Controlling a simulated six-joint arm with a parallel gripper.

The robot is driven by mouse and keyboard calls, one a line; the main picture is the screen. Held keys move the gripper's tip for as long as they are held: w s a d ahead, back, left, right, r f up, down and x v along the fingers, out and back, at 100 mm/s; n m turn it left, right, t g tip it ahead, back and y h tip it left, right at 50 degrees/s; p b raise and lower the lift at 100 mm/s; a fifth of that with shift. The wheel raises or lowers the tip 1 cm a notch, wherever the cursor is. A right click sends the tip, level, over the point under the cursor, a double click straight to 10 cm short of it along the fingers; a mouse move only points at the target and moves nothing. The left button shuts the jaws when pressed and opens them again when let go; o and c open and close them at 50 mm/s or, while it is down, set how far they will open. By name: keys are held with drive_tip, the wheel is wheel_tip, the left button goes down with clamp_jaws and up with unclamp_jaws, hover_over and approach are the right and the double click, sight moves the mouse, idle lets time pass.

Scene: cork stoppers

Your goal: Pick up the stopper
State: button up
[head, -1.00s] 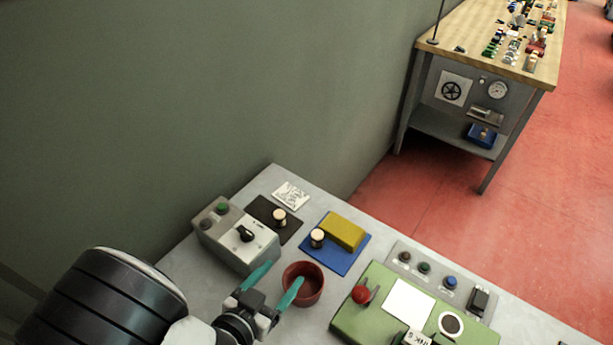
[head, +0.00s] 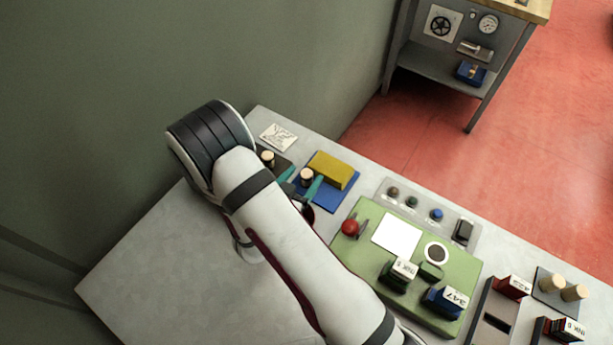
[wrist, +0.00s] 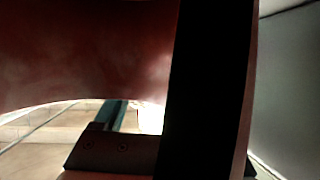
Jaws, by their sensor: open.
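In the head view, one cork-topped stopper (head: 306,175) stands at the left edge of a blue mat (head: 341,203). Another stopper (head: 267,157) stands on a dark mat behind and to the left. My gripper (head: 299,181) is open, its teal fingers appearing on either side of the blue-mat stopper. I cannot tell whether they touch it or how high they are. In the wrist view, a teal finger (wrist: 117,114) shows in part; a large dark red curved surface hides most else, and no stopper can be made out.
A yellow block (head: 331,170) lies on the blue mat. A dark red pot (head: 307,214) is mostly hidden by my arm. A green panel (head: 374,262) with a red knob (head: 350,227) lies to the right. Two pale cork pieces (head: 553,284) stand far right. The table's front left is clear.

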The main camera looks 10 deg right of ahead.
clamp_jaws()
idle(0.3)
wheel_tip(320, 180, up, 10)
wheel_tip(320, 180, up, 11)
hover_over(308, 174)
wheel_tip(308, 174, up, 16)
drive_tip(key=s+n+t+y, duration=0.1)
drive_tip(key=n+t+y, duration=0.1)
drive_tip(key=n+y, duration=0.2)
wheel_tip(308, 174, down, 27)
drive_tip(key=a+m+g+h, duration=0.1)
drive_tip(key=m+h, duration=0.3)
drive_tip(key=shift+s+a+g, duration=0.25)
drive_tip(key=shift+a+g, duration=0.1)
drive_tip(key=shift+g, duration=0.05)
